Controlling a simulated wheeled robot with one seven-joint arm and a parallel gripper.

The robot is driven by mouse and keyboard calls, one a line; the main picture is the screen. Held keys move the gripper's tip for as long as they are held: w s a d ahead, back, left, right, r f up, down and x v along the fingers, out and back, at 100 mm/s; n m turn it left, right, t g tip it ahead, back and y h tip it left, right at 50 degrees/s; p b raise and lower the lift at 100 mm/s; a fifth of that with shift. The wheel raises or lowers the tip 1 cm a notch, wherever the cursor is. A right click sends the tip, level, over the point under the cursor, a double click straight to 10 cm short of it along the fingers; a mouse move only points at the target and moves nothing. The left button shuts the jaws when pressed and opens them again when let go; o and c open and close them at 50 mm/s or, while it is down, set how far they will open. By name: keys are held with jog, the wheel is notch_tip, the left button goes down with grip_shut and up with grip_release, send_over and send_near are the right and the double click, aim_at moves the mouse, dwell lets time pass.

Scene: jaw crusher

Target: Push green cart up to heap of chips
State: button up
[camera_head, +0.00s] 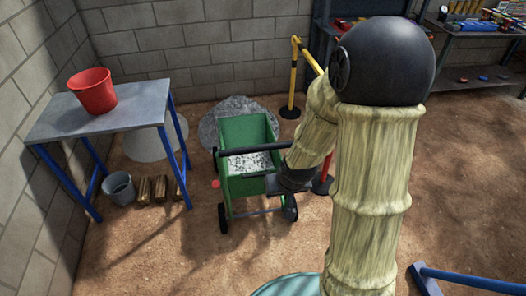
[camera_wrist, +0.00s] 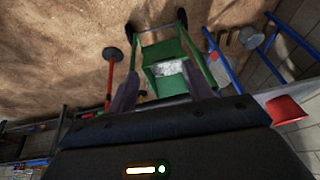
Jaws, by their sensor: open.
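The green cart (camera_head: 245,189) stands upright on its wheels in the middle of the head view, with pale grey chips inside and a dark handle bar across its near part. The grey heap of chips (camera_head: 214,124) lies on the ground just behind the cart, partly hidden by it; I cannot tell whether they touch. My gripper (camera_head: 280,183) is at the cart's near right side, close to the handle, partly hidden by my arm. In the wrist view my gripper (camera_wrist: 162,72) has its two fingers apart, with the cart (camera_wrist: 163,52) beyond and between them. Contact is unclear.
A blue-legged table (camera_head: 130,115) with a red bucket (camera_head: 92,91) stands left. Below it are a grey bucket (camera_head: 119,188) and wooden blocks (camera_head: 160,189). A yellow-black post (camera_head: 293,80) stands behind right of the cart. A shelf (camera_head: 475,45) is at far right.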

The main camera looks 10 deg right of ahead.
jog(key=w+a+f+m+t+y, duration=0.1)
jog(key=w+a+f+t+y, duration=0.15)
jog(key=w+f, duration=0.45)
jog(key=m+t+h+b, duration=0.3)
jog(key=m+t, duration=0.8)
jog(key=m, duration=0.6)
send_near(263, 150)
jog(key=s, duration=0.5)
jog(key=shift+w+f, duration=0.15)
jog(key=shift+f, duration=0.1)
jog(key=shift+w, duration=0.1)
jog(key=w+b, duration=0.3)
jog(key=w, duration=1.2)
jog(key=shift+w+f, duration=0.1)
jog(key=shift+f, duration=0.05)
jog(key=shift+w+b, duration=0.3)
jog(key=shift+w, duration=0.1)
